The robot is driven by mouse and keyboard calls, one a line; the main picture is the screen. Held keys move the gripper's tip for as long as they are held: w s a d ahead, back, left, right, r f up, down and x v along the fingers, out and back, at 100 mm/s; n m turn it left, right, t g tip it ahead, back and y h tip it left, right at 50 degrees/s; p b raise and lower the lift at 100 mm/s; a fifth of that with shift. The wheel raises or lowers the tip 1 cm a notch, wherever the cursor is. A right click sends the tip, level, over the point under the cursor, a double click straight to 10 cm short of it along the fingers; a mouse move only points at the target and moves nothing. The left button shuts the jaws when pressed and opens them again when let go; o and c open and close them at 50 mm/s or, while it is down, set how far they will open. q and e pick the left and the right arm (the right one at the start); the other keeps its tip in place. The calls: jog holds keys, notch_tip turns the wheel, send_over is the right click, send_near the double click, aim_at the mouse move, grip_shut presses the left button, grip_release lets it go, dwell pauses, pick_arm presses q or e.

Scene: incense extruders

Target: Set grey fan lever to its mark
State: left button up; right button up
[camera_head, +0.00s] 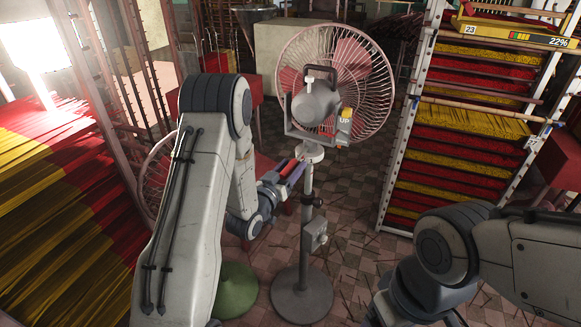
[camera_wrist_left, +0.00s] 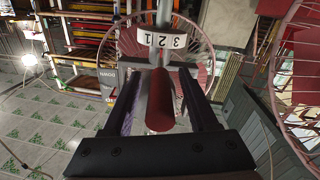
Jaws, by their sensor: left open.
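The grey fan (camera_head: 318,95) stands on a grey post with a round base (camera_head: 302,295). A white collar on its post (camera_head: 310,152) shows as a plate numbered 1, 2, 3 (camera_wrist_left: 160,41) in the left wrist view, printed upside down there. A red cylindrical lever grip (camera_wrist_left: 160,105) points from the post toward the left wrist camera. My left gripper (camera_head: 289,172) is open beside the post. Its two fingers (camera_wrist_left: 160,112) stand either side of the red grip, with some room on the right; contact on the left is unclear. My right gripper is outside the frames.
A drying rack (camera_head: 470,120) of red and yellow sticks stands right. Another fan cage (camera_head: 155,175) and a green base (camera_head: 237,290) are partly behind my left arm. Sticks litter the tiled floor.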

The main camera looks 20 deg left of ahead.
pick_arm(q)
grip_shut()
dwell(1.4)
